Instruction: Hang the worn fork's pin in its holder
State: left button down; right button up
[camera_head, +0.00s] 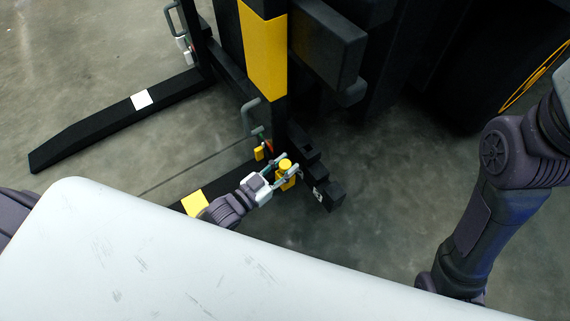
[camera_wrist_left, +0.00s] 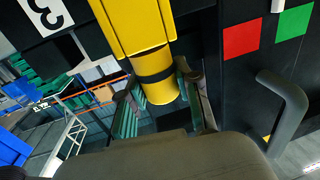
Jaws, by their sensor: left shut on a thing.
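My left gripper (camera_head: 283,172) is low beside the forklift's fork carriage, with its fingers shut around a yellow pin (camera_head: 286,164). In the left wrist view the yellow pin (camera_wrist_left: 150,45) has a dark band near its rounded end and sits between the two fingers (camera_wrist_left: 163,98). One black fork (camera_head: 110,118) carries a white mark. The other fork (camera_head: 238,171), beside my left gripper, carries a yellow mark (camera_head: 195,203). I cannot tell which is worn. A black block (camera_head: 330,195) with a small metal piece is just right of the gripper; I cannot tell whether it is the holder. My right gripper is out of view.
A grey handle (camera_head: 250,115) rises just behind the gripper; a grey handle also shows at right in the left wrist view (camera_wrist_left: 287,105). The yellow-and-black mast (camera_head: 263,55) stands behind. A large wheel (camera_head: 480,75) is at the right. Floor (camera_head: 390,210) is clear right of the block.

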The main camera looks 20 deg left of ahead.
pick_arm(q)
jog(key=shift+f, duration=0.15)
jog(key=c, duration=0.7)
grip_release()
jog(key=shift+s+a, duration=0.1)
jog(key=shift+s, duration=0.1)
jog(key=shift+v, duration=5.75)
